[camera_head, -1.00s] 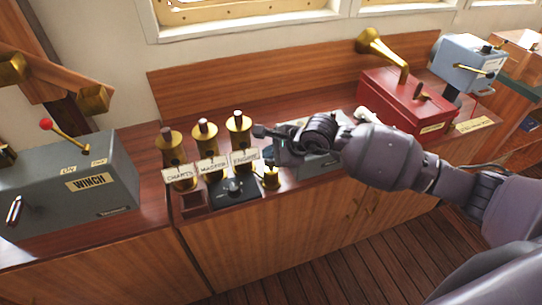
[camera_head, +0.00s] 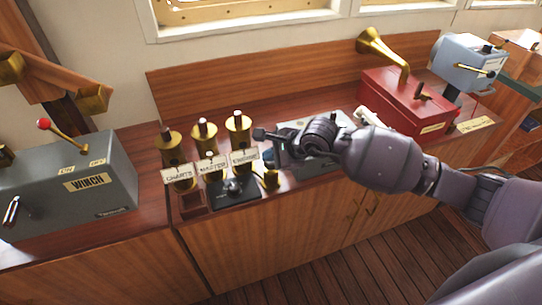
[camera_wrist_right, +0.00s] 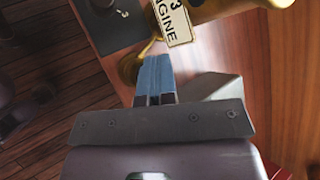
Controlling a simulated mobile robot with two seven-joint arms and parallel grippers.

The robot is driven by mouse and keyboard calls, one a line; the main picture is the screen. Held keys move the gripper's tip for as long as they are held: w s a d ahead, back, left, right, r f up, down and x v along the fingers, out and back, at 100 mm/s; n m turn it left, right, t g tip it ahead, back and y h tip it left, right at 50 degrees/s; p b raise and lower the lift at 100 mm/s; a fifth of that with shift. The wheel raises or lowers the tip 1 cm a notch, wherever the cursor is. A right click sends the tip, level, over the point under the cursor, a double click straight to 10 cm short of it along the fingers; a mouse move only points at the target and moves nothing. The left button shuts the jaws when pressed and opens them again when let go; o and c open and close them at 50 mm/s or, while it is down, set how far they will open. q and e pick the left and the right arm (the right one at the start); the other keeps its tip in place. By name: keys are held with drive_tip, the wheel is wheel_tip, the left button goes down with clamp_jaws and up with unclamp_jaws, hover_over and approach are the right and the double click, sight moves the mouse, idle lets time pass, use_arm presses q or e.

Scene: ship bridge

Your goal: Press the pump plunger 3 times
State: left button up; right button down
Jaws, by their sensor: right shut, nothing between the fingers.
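A small brass fitting (camera_head: 271,180) stands at the counter's front edge, right of a black box; it appears to be the pump, but its plunger is not clear. My right gripper (camera_head: 268,157) is shut and empty, with its fingers pointing down just above or beside this fitting. In the right wrist view the closed blue-grey fingers (camera_wrist_right: 155,62) are close to the brass fitting (camera_wrist_right: 129,68); I cannot tell if they touch it. My left gripper is not in view.
Several brass tubes with name tags (camera_head: 240,135) stand left of my gripper, with the black knob box (camera_head: 236,194) in front. A grey winch box (camera_head: 85,170) is at left. A red box with a brass horn (camera_head: 405,100) is at right.

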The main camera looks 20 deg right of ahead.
sight(271, 163)
drive_tip(key=shift+f, duration=0.4)
idle(0.4)
drive_tip(key=shift+r+p, duration=0.9)
drive_tip(key=shift+r, duration=1.1)
wheel_tip(271, 163, up, 2)
drive_tip(key=shift+p, duration=0.6)
wheel_tip(271, 163, up, 3)
drive_tip(key=shift+p, duration=0.8)
